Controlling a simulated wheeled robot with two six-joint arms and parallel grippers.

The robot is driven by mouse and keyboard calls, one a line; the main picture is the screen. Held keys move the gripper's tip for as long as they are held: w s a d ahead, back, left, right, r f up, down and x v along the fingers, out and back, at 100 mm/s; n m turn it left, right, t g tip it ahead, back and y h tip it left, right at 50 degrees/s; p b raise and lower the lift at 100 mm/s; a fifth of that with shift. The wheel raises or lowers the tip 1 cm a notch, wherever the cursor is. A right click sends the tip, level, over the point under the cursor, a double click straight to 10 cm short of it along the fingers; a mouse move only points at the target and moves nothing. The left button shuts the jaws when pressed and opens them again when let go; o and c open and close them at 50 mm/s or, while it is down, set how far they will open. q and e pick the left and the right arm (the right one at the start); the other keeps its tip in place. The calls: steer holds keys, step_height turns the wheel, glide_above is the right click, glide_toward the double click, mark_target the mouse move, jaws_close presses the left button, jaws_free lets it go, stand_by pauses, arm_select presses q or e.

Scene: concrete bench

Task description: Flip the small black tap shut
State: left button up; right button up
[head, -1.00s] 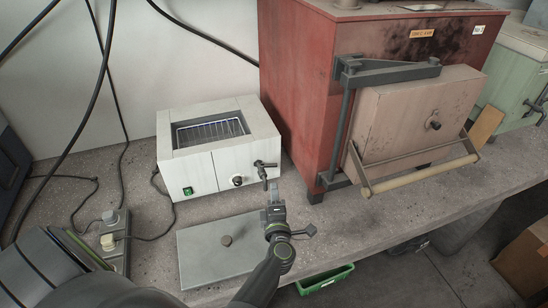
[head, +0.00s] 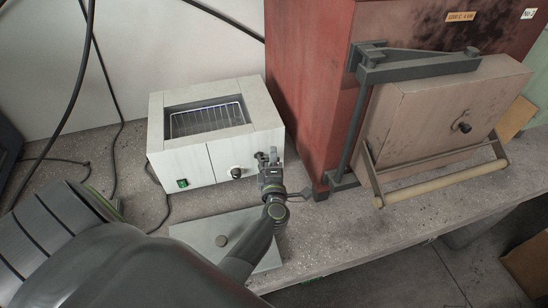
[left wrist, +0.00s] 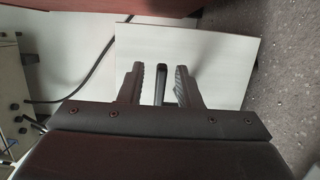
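The small black tap sits at the right of the front of the white box (head: 180,160), now mostly hidden behind my left gripper (head: 268,160). In the left wrist view a dark narrow bar (left wrist: 160,84), apparently the tap's lever, stands between the two fingers of my left gripper (left wrist: 160,82). There is a visible gap on each side of it, so the fingers are open around it. Whether they touch it in depth I cannot tell. My right gripper is not in view.
A black knob (head: 236,172) and a green switch (head: 183,183) are left of the tap. The red kiln (head: 310,90) stands close on the right, with its door handle (head: 440,184) jutting forward. A grey slab (head: 190,234) lies on the bench in front.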

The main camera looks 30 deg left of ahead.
arm_select(q)
steer(key=c, duration=0.4)
steer(key=shift+c, duration=1.3)
jaws_close()
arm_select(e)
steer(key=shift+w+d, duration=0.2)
arm_select(q)
steer(key=shift+w, duration=0.1)
steer(key=shift+w+a+n+g+y, duration=0.1)
steer(key=shift+w+n+g+y, duration=0.05)
steer(key=shift+n+g+y, duration=0.4)
steer(key=shift+w+a+n+g+y, duration=0.1)
steer(key=shift+a+n+g+y, duration=0.1)
steer(key=shift+n+g+y, duration=0.85)
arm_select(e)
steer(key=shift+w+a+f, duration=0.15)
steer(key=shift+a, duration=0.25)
arm_select(q)
steer(key=o, duration=0.7)
jaws_free()
steer(key=shift+c, duration=0.2)
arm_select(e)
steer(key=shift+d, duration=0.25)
